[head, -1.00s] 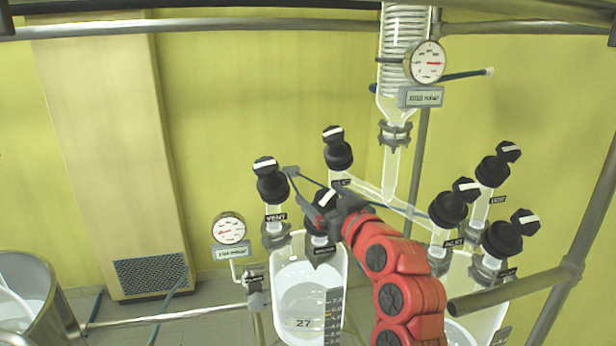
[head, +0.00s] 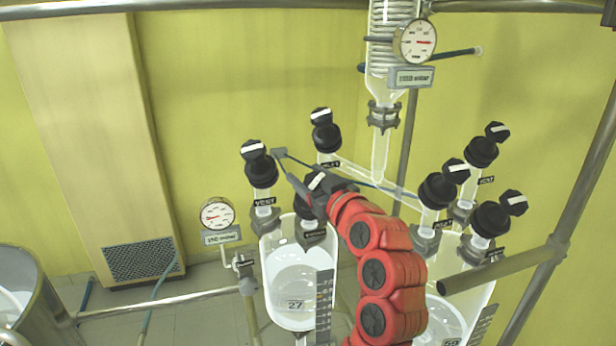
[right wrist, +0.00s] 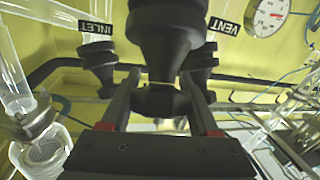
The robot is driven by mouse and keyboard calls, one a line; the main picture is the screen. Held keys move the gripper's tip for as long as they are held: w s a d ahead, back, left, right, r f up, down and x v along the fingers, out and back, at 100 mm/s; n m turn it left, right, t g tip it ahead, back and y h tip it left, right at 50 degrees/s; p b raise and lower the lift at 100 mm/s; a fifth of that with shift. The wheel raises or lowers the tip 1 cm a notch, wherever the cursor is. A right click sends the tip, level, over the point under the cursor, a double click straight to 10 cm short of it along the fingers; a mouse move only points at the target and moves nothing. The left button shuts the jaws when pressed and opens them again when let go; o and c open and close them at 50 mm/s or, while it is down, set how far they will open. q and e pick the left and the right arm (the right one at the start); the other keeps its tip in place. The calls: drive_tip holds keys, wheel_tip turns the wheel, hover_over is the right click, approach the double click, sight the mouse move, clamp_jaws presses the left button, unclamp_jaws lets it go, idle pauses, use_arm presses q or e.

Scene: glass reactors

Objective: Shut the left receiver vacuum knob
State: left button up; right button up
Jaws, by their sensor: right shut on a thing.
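The left receiver (head: 290,262) is a clear glass vessel marked 27. Three black knobs with white marks stand on it: the vent knob (head: 260,172) at left, the inlet knob (head: 326,137) behind, and a front knob between them, taken as the vacuum knob (head: 313,211). Its label is too small to read. My right gripper (head: 313,187) is at this front knob and partly covers it. In the right wrist view my right gripper (right wrist: 160,88) is shut on the handle of this black knob (right wrist: 165,40), one finger on each side. My left gripper is out of view.
The right receiver (head: 478,262) carries several similar knobs (head: 437,190), close to my right arm. A round gauge (head: 217,214) stands left of the left receiver; another (head: 415,41) is on the condenser. A metal pipe (head: 495,270) crosses at right. A steel vessel (head: 35,300) is lower left.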

sight(318, 178)
drive_tip(key=shift+m+h, duration=0.5)
